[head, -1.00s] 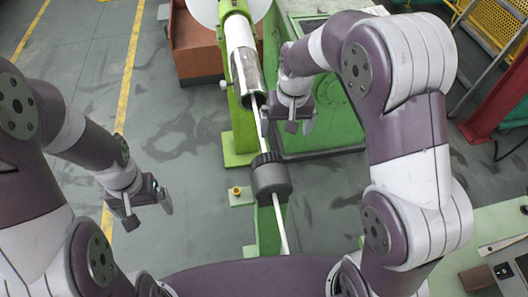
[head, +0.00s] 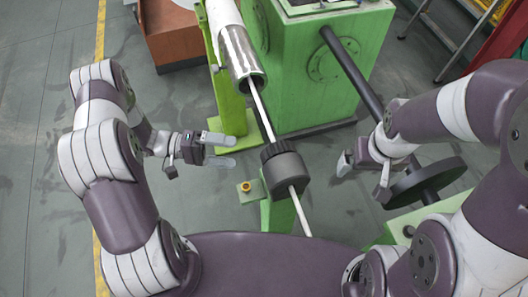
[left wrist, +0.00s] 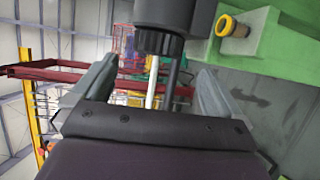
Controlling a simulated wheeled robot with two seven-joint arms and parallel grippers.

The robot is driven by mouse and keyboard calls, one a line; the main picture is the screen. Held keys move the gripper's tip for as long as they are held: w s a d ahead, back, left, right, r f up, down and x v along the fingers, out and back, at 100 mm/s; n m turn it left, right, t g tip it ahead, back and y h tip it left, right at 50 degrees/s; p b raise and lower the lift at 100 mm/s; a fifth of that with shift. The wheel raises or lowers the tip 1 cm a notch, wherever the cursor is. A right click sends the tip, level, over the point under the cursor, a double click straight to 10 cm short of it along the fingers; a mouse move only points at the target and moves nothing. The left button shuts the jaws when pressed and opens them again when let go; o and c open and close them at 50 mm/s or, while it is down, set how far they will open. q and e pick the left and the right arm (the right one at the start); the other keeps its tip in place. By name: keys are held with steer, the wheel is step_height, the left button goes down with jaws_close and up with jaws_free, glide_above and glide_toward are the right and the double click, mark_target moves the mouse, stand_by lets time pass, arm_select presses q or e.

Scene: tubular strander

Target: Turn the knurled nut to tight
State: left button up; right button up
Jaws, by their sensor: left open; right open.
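The dark knurled nut (head: 277,149) is a ridged ring at the upper end of a dark grey cylinder (head: 285,177) on a thin pale rod (head: 262,108). My left gripper (head: 228,150) is open and empty, to the left of the nut and apart from it, its fingers pointing towards it. In the left wrist view the nut (left wrist: 158,43) shows beyond and above the gap between the open fingers (left wrist: 152,88). My right gripper (head: 363,179) is open and empty, to the right of the cylinder and clear of it.
A metal tube (head: 239,55) surrounds the rod's upper part. A green machine housing (head: 318,85) with a dark shaft (head: 352,70) stands behind. A dark disc (head: 428,181) lies close to my right gripper. A yellow button (head: 246,186) sits on a green plate left of the cylinder.

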mark_target(262, 157)
arm_select(q)
steer(key=d+p, duration=0.1)
steer(key=d, duration=0.2)
steer(key=d+p, duration=0.1)
steer(key=d, duration=0.2)
steer(key=d+f+p, duration=0.1)
steer(key=d+p, duration=0.1)
steer(key=d, duration=0.1)
steer(key=shift+d, duration=0.35)
steer(key=shift+w, duration=0.1)
steer(key=c, duration=0.7)
steer(key=shift+o, duration=0.2)
steer(key=f+h+b, duration=0.1)
steer(key=h+b, duration=0.1)
steer(key=b, duration=0.3)
steer(key=shift+f+m+b, duration=0.3)
steer(key=shift+f+m, duration=0.1)
steer(key=shift+r, duration=0.1)
steer(key=shift+r+h, duration=0.3)
